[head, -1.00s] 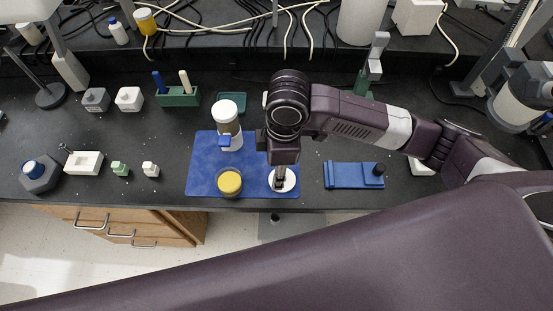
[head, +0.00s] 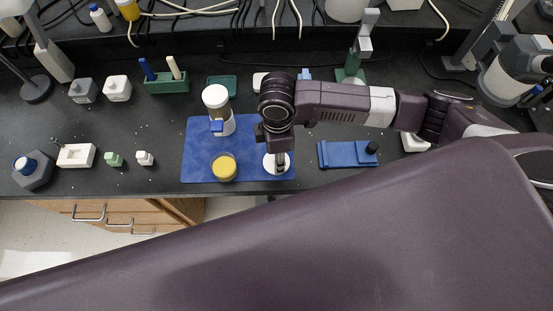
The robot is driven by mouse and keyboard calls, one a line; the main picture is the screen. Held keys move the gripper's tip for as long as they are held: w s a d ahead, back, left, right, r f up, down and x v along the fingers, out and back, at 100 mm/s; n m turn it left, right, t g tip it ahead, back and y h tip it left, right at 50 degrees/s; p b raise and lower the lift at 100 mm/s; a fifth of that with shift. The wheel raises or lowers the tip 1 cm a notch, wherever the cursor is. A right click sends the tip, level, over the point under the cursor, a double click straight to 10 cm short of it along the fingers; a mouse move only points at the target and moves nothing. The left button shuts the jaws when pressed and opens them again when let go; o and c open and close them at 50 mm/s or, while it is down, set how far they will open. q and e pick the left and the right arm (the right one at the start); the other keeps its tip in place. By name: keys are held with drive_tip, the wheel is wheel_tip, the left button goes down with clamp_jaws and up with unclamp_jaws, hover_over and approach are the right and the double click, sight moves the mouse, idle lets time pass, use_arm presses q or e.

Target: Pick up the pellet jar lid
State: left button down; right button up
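A white round lid (head: 268,166) lies at the right front of the blue mat, partly hidden by my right gripper. My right gripper (head: 280,166) points down from above, with its fingertips at the middle of the lid. The fingers look narrow and close together, but I cannot tell whether they grip the lid. An open-looking round jar with yellow contents (head: 224,167) stands on the mat left of the lid. My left gripper is not in view.
A white-capped bottle (head: 216,98) stands on the blue mat (head: 200,150) behind the yellow jar. A blue tray (head: 345,155) lies to the right. A green rack (head: 166,84) and small blocks stand left. The bench's front edge runs close below the mat.

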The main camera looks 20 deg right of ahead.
clamp_jaws()
